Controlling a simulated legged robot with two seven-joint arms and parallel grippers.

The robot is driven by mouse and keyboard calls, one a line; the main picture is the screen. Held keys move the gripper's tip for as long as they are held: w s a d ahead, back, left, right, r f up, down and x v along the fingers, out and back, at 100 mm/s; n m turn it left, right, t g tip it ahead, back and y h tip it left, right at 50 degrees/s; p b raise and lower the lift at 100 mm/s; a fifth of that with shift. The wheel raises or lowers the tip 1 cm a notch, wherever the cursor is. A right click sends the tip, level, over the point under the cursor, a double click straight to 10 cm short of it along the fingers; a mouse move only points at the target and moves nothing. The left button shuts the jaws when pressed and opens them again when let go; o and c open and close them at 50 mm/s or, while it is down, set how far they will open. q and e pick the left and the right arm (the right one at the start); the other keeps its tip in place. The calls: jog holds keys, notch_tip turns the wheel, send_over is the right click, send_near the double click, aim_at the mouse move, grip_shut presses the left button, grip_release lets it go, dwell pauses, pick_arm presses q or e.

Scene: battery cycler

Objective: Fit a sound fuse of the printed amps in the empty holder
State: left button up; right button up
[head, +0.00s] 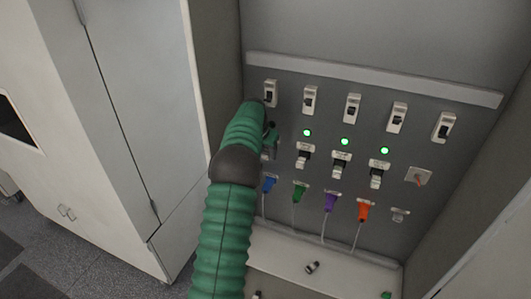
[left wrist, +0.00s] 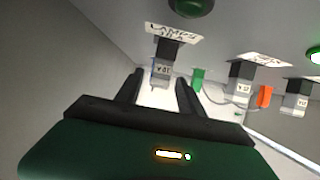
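My left gripper (left wrist: 160,92) is at the leftmost holder of the wall panel. In the left wrist view its two dark fingers stand apart, one on each side of a grey fuse (left wrist: 162,73), with a gap visible. The fuse meets the dark holder (left wrist: 167,48) under a white printed label (left wrist: 174,31); I cannot tell how fully it is seated, and its print is too small to read surely. The lamp (left wrist: 190,6) by this holder is dark green, unlit. In the head view my left gripper (head: 269,142) partly hides this holder. My right gripper is not in view.
Three other holders, such as the middle one (head: 340,163), have fuses and lit green lamps (head: 345,141). A square plate with a red mark (head: 418,177) is at the far right. Coloured plugs (head: 330,202) hang below. A loose fuse-like piece (head: 312,267) lies on the ledge (head: 285,262).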

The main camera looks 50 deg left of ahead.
pick_arm(q)
jog(key=shift+s, duration=0.1)
jog(key=s+d+f+b, duration=0.1)
jog(key=s+d+b, duration=0.4)
jog(key=s, duration=0.2)
jog(key=w+d+f+m+h+b, duration=0.1)
jog(key=d+f+m+h+b, duration=0.1)
jog(key=d+f+m+b, duration=0.2)
jog(key=w+d+f+m+g+h+b, duration=0.1)
jog(key=d+f+m+b, duration=0.4)
jog(key=f, duration=0.6)
jog(key=w+d+f+m+h+b, duration=0.3)
jog(key=d+f+m+b, duration=0.1)
jog(key=d+f+m, duration=0.3)
jog(key=shift+d+f+m+b, duration=0.15)
jog(key=shift+d+m+b, duration=0.35)
jog(key=shift+d, duration=0.75)
